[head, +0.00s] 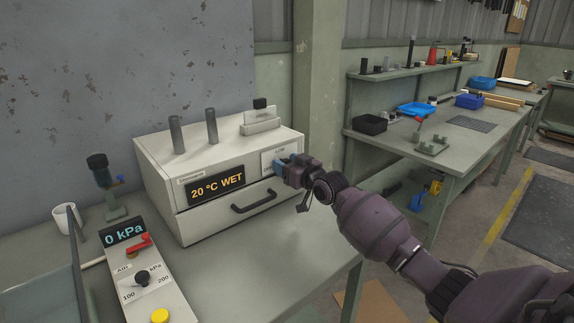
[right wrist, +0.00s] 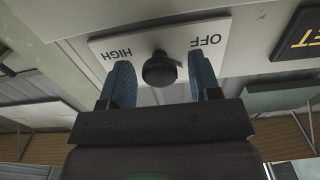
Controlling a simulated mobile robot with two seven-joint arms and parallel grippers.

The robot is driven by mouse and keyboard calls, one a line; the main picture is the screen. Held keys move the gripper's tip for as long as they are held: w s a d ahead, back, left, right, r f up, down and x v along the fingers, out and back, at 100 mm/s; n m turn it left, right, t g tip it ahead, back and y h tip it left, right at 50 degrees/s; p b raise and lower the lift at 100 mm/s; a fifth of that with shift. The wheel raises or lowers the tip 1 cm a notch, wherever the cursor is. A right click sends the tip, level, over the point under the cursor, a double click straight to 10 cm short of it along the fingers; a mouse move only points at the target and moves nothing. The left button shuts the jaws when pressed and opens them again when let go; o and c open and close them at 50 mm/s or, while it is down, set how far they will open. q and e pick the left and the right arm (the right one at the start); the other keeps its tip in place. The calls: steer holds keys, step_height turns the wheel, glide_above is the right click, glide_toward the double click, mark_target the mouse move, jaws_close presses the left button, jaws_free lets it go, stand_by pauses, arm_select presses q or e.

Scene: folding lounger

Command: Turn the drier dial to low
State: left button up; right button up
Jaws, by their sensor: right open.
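The drier (head: 210,185) is a cream box with a display reading "20 °C WET" and a drawer handle below. Its dial plate (head: 270,160) is at the right of the front face, with "LOW" readable at the top in the head view. The right wrist view shows the black dial (right wrist: 159,69) on the plate, upside down, with "HIGH" and "OFF" printed either side. My right gripper (right wrist: 160,85) is open, its blue fingers on either side of the dial; I cannot tell whether they touch it. In the head view, my right gripper (head: 280,165) hides the dial. My left gripper is out of view.
A control panel (head: 145,270) with a "0 kPa" display, red lever and black knob stands at the front left. Two grey posts and a small block (head: 260,120) stand on the drier. A workbench (head: 400,140) with trays is at right. The bench top below the drier's front is clear.

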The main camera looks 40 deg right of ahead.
steer(key=shift+c, duration=0.3)
steer(key=c, duration=0.8)
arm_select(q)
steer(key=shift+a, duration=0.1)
arm_select(e)
steer(key=shift+c, duration=0.2)
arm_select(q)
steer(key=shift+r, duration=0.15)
arm_select(e)
steer(key=shift+r+m, duration=0.1)
steer(key=shift+m, duration=0.2)
steer(key=shift+r+m+p, duration=0.1)
steer(key=shift+m+p, duration=0.3)
steer(key=shift+p, duration=0.05)
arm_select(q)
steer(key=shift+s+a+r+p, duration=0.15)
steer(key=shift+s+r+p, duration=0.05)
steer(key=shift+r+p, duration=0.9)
arm_select(e)
steer(key=shift+d+f+m, duration=0.1)
steer(key=shift+f+m, duration=0.05)
steer(key=shift+m, duration=1.95)
steer(key=shift+d+f+m, duration=0.1)
steer(key=shift+m, duration=2)
